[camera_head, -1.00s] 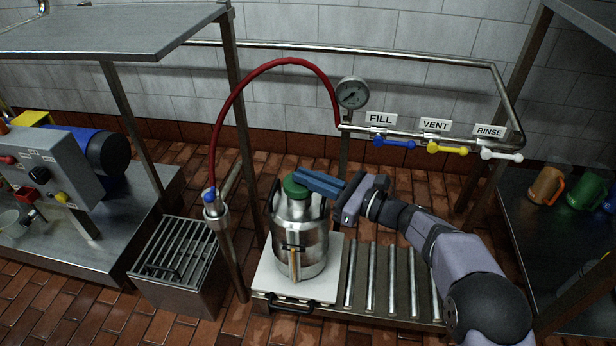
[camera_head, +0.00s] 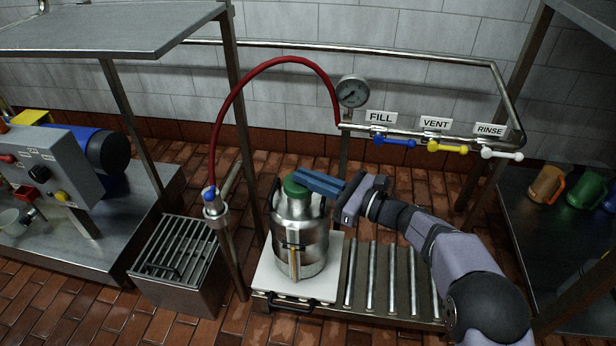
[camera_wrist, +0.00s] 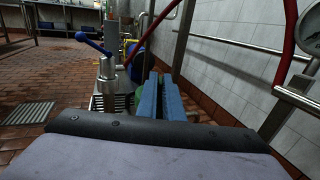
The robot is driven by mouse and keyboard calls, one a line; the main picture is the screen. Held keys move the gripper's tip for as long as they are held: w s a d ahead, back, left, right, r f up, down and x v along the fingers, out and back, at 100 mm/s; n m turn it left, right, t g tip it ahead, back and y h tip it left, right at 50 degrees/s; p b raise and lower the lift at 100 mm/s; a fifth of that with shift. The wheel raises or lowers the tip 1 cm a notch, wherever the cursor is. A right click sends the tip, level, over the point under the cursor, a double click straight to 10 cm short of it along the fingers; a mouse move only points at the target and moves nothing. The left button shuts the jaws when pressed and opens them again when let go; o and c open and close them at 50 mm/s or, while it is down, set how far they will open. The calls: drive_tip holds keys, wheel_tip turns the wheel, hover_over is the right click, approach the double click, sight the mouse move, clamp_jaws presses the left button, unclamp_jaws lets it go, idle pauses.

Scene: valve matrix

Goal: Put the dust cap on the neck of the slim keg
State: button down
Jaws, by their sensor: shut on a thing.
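The slim keg (camera_head: 300,240) is a steel can with dark side handles, upright on a white plate (camera_head: 268,286) at the left end of the roller track. The green dust cap (camera_head: 294,186) is at the top of the keg, over its neck. My gripper (camera_head: 308,180) reaches in from the right with its blue fingers shut on the cap. In the wrist view the blue fingers (camera_wrist: 160,98) show with a little green (camera_wrist: 139,97) beside and below them. The neck is hidden under the cap, so I cannot tell whether the cap is fully seated.
A red hose (camera_head: 222,112) arches behind the keg to a tap post (camera_head: 215,207) on its left. A pressure gauge (camera_head: 352,92) and blue, yellow and white valve handles line the rail behind. Bare rollers (camera_head: 392,283) lie right of the keg. A grated bin (camera_head: 178,256) stands left.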

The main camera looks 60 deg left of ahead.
drive_tip(key=shift+f+b, duration=0.3)
drive_tip(key=shift+f, duration=0.2)
drive_tip(key=c, duration=1.8)
unclamp_jaws()
drive_tip(key=shift+p+v, duration=1.3)
drive_tip(key=shift+v, duration=2.4)
